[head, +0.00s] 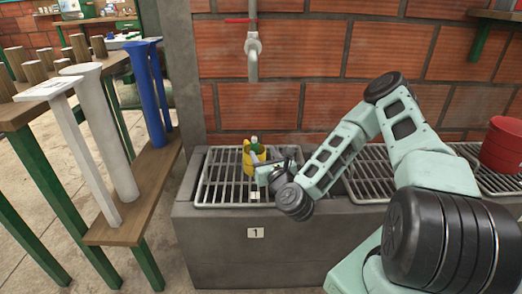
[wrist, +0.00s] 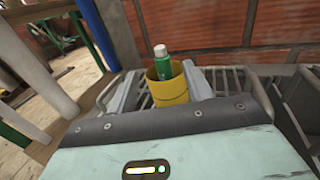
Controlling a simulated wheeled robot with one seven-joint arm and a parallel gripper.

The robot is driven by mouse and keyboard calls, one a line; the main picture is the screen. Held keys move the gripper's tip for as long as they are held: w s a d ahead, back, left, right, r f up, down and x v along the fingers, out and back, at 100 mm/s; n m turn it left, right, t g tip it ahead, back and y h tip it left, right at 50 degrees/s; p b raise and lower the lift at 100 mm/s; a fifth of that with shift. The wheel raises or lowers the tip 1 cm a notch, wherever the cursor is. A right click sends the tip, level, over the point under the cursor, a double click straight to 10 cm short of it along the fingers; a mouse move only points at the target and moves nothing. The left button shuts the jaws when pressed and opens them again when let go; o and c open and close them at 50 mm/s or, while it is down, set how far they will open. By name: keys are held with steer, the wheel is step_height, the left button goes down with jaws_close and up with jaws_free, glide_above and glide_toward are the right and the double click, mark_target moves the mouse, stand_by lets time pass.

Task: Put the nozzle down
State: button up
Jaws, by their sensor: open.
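A green, bottle-shaped piece with a white tip (wrist: 162,62), which looks like the nozzle, stands upright in a yellow cup (wrist: 169,92). In the head view the yellow cup (head: 249,158) is at the left grate, with the green piece (head: 255,144) showing above its rim. My gripper (head: 260,168) is low over this grate, right at the cup. In the wrist view its two fingers are spread, one on each side of the cup. Whether they touch the cup is unclear. The cup's base is hidden in the wrist view.
The metal grate (head: 212,182) lies on a grey ledge with a "1" label (head: 256,232). A tap (head: 253,45) hangs above it against the brick wall. A red bucket (head: 503,147) is at the right.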

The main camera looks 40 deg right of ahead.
steer(key=shift+s, duration=0.1)
stand_by(0.4)
steer(key=a+n+g+y, duration=0.6)
steer(key=a+n+y, duration=0.5)
steer(key=a+n, duration=0.85)
steer(key=s+a+r+n+g+h, duration=0.2)
steer(key=s+a+n+g, duration=0.5)
steer(key=s+n, duration=0.7)
steer(key=s+r+n+g+h, duration=0.2)
steer(key=s+r+n, duration=0.3)
steer(key=s+n, duration=0.25)
steer(key=s+r+n+g+h, duration=0.1)
steer(key=s+r+n+g, duration=0.1)
steer(key=s+r+n, duration=0.35)
step_height(320, 180, up, 29)
steer(key=s+p, duration=0.2)
steer(key=p, duration=2.8)
steer(key=shift+s+d+p, duration=0.2)
steer(key=shift+s+p, duration=0.05)
steer(key=shift+p, duration=0.1)
